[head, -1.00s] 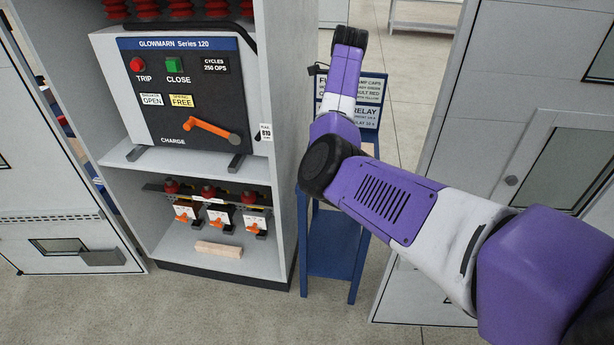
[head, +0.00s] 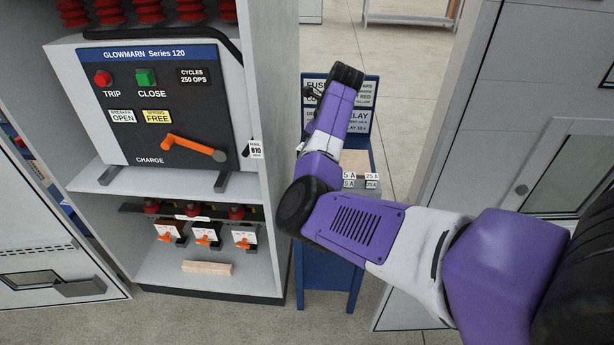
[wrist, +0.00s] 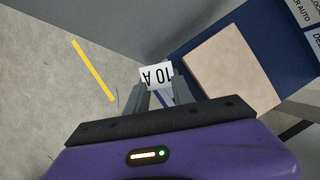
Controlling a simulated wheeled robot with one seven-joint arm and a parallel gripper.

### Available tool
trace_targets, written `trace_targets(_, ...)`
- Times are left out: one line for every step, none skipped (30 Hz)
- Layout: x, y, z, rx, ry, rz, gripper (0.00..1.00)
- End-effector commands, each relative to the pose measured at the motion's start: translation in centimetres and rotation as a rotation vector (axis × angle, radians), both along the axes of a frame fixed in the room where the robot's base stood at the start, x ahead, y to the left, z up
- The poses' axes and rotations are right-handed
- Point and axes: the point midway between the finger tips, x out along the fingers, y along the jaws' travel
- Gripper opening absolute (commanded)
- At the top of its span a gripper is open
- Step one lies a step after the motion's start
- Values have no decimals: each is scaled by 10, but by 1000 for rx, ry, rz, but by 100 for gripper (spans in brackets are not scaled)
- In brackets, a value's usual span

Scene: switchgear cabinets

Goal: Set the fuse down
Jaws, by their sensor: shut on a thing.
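In the wrist view my gripper (wrist: 158,96) is shut on a fuse (wrist: 156,77), whose white label reads "10 A" upside down. The rest of its body is mostly hidden between the fingers. The fuse is in the air beside a blue stand (wrist: 206,45), to the left of a pale flat board (wrist: 232,68) on it. In the head view the blue stand (head: 329,270) is right of the open cabinet. My arm covers much of it, and the fuse and fingertips cannot be made out there.
Small rating labels (head: 360,181), among them 5 A and 25 A, show at the stand's front. The switchgear cabinet (head: 270,170) stands close on its left. A grey cabinet door (head: 545,90) is at the right. A yellow floor line (wrist: 93,70) shows in the wrist view.

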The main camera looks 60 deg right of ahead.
Motion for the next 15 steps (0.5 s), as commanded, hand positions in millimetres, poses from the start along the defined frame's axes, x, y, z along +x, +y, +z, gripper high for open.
trace_targets(-1, 1, -13, 4, 3, 1, 0)
trace_targets(-1, 1, -20, 4, 2, 2, 0)
trace_targets(0, 1, -28, 3, 2, 1, 0)
trace_targets(0, 1, -34, 3, 2, 1, 0)
trace_targets(0, 1, -39, 3, 2, 1, 0)
trace_targets(-1, 1, -45, 2, 2, 1, 0)
trace_targets(-1, 1, -49, 2, 1, 1, 0)
trace_targets(0, 0, -52, 1, 0, 0, 0)
trace_targets(0, 0, -55, 1, 0, 0, 0)
trace_targets(0, 0, -57, 1, -1, 0, 0)
trace_targets(0, 0, -58, 1, -1, 0, 0)
trace_targets(0, 0, -61, 2, -1, 1, 0)
trace_targets(0, 0, -64, 1, 0, 0, 0)
trace_targets(0, 0, -67, 1, 0, -1, 0)
trace_targets(-1, 1, -73, 2, 1, 0, 0)
